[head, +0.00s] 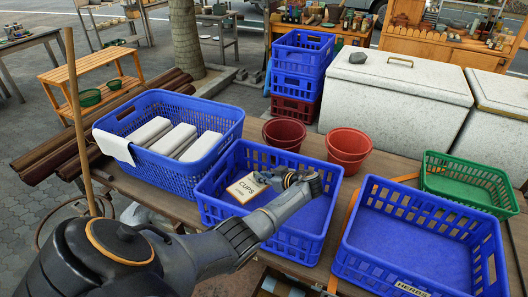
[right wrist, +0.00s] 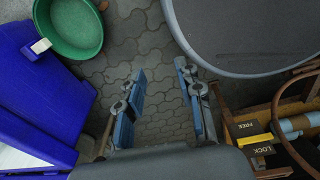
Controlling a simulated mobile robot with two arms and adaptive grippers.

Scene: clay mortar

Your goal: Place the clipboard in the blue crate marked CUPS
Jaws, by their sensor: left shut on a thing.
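The clipboard (head: 246,189), a small tan board with a white sheet that seems to read CUPS, is tilted over the middle blue crate (head: 213,203). My left gripper (head: 272,179) is shut on its right edge, inside the outline of that crate. I cannot tell whether the board touches the crate floor. My left arm crosses the crate's near wall and hides part of it, and I see no label on this crate. My right gripper (right wrist: 163,88) is open and empty above grey paving in the right wrist view.
A blue crate of white cloths (head: 215,116) stands at the left, and an empty blue crate labelled HERBS (head: 412,289) at the right. Red pots (head: 348,150) stand behind the middle crate. A green crate (head: 466,185) is at the far right.

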